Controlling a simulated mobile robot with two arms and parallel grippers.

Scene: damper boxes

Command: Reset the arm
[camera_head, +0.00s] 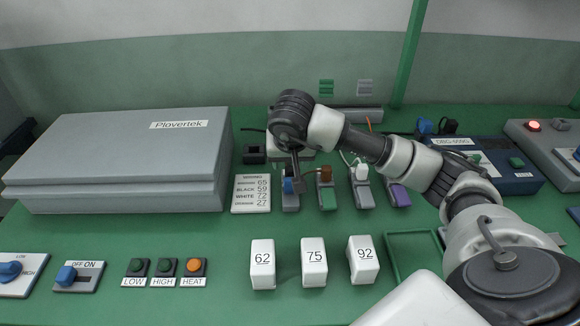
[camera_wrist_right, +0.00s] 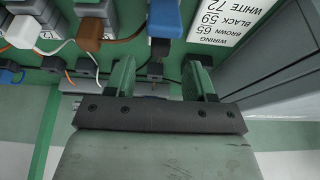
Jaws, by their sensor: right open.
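My right arm reaches in from the lower right in the head view. Its gripper (camera_head: 297,180) is above the row of wired damper boxes, near the one with the blue plug (camera_head: 288,186). The right wrist view shows the two fingers (camera_wrist_right: 162,82) apart, with nothing held between them. The blue plug (camera_wrist_right: 164,20) shows just beyond the fingers there, and the brown plug (camera_wrist_right: 90,32) is to its left. I cannot tell from the views whether a finger touches the box. My left gripper is not in view.
A grey Plovertek case (camera_head: 120,160) stands at left, beside a wiring label card (camera_head: 251,194). White blocks 62 (camera_head: 262,265), 75 (camera_head: 314,262) and 92 (camera_head: 363,260) stand in front. A green tray frame (camera_head: 393,262) lies right of them. A blue meter (camera_head: 480,160) stands at right.

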